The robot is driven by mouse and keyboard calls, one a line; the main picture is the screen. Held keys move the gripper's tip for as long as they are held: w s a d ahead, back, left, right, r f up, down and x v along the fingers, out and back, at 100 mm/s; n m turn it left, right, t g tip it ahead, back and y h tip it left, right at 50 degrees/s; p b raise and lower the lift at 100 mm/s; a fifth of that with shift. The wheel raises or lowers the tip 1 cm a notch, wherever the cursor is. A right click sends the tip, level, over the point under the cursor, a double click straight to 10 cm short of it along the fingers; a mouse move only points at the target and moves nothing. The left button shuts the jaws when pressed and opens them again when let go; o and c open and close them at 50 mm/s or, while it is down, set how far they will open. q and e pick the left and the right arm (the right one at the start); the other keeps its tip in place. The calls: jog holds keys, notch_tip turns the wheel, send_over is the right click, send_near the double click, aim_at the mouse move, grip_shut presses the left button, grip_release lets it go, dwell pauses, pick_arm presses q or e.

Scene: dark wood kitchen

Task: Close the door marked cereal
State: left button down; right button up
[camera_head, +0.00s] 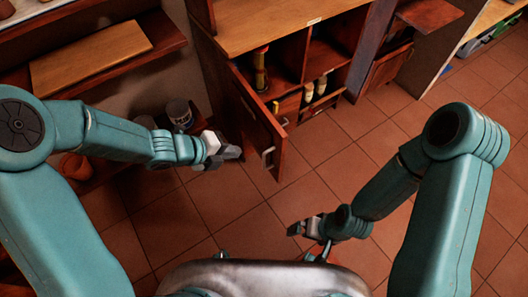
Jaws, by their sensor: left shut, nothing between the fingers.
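A dark wood cabinet (262,33) stands at the top centre. Its left door (250,118) stands open, swung out toward me, with a pale handle (267,158) near its free edge. A small white label (314,21) sits on the cabinet's front top edge, too small to read. My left gripper (236,152) is shut and empty, just left of the open door; I cannot tell whether it touches it. My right gripper (294,229) is low over the floor, right of and below the door; its jaws are too small to judge.
Bottles and jars (260,70) stand inside the open cabinet. On the left are a shelf with a wooden board (90,60), a grey can (179,114) and an orange pot (75,166). The tiled floor (335,165) in front of the cabinet is clear.

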pick_arm(q)
jog(key=b, duration=0.3)
send_near(275, 146)
notch_tip(275, 146, down, 4)
jog(key=shift+w+f, duration=0.1)
jog(key=shift+w, duration=0.05)
jog(key=d, duration=0.1)
jog(key=w+d+p, duration=0.1)
jog(key=d, duration=0.1)
jog(key=shift+w+r, duration=0.2)
jog(key=shift+r, duration=0.05)
jog(key=shift+w+d+f, duration=0.1)
jog(key=shift+w+d, duration=0.2)
jog(key=shift+d, duration=0.1)
